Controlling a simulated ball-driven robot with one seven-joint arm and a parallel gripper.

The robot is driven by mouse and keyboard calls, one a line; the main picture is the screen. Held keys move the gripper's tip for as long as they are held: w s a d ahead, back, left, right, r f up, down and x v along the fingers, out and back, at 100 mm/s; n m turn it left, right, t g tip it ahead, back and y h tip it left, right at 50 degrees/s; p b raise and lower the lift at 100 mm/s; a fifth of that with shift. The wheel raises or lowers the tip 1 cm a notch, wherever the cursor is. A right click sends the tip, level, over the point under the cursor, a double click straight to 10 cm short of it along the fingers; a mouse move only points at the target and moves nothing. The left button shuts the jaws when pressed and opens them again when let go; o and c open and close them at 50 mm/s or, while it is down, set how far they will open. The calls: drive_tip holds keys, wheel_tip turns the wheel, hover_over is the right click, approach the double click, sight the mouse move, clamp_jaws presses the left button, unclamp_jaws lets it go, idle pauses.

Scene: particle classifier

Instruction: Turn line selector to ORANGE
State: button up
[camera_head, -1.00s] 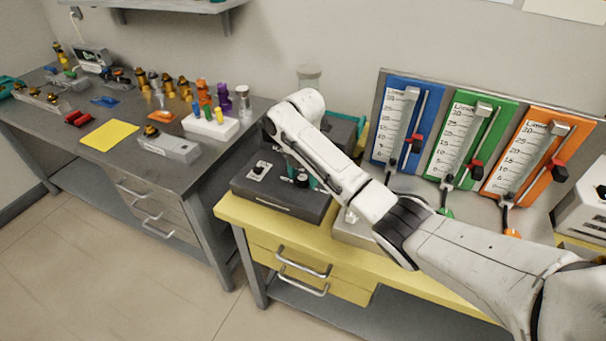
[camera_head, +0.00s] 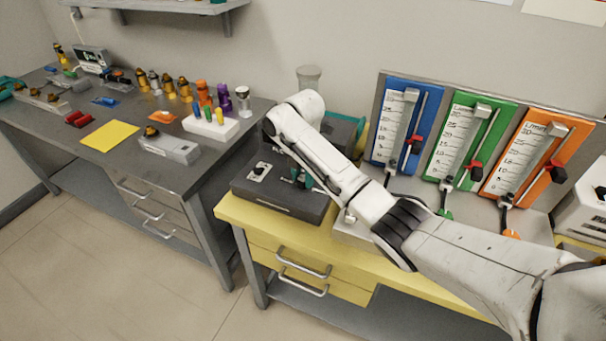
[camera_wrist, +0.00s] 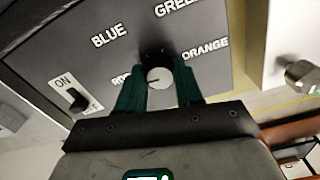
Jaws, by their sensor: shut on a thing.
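The line selector knob (camera_wrist: 158,77) is a small round knob with a pale face on a dark grey panel (camera_wrist: 60,45). The labels BLUE (camera_wrist: 110,35), GREEN (camera_wrist: 178,9) and ORANGE (camera_wrist: 205,48) lie around it. A further label at its left is partly covered by a finger. My gripper (camera_wrist: 160,80) has its teal fingers on both sides of the knob and is shut on it. I cannot tell where the knob points. In the head view my gripper (camera_head: 303,178) is over the dark control box (camera_head: 275,199), with the knob hidden.
An ON/OFF switch (camera_wrist: 76,99) is on the same panel, left of my fingers. The box stands on a yellow bench (camera_head: 240,214). Blue (camera_head: 383,128), green (camera_head: 440,140) and orange (camera_head: 510,160) gauge panels stand at the right. A grey workbench (camera_head: 190,172) is at the left.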

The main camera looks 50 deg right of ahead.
drive_tip(key=m+p, duration=0.2)
drive_tip(key=m, duration=0.1)
drive_tip(key=shift+r+m+p, duration=0.15)
drive_tip(key=shift+m+p, duration=0.25)
drive_tip(key=m+p, duration=0.2)
drive_tip(key=m, duration=0.2)
drive_tip(key=shift+m, duration=0.3)
drive_tip(key=m+p, duration=0.2)
drive_tip(key=m, duration=0.2)
drive_tip(key=shift+m, duration=0.3)
drive_tip(key=m+p, duration=0.1)
drive_tip(key=m, duration=0.3)
drive_tip(key=shift+a, duration=0.1)
drive_tip(key=m, duration=0.5)
drive_tip(key=shift+p, duration=0.3)
drive_tip(key=m, duration=0.4)
drive_tip(key=shift+m, duration=0.3)
drive_tip(key=m, duration=0.8)
drive_tip(key=shift+m, duration=0.3)
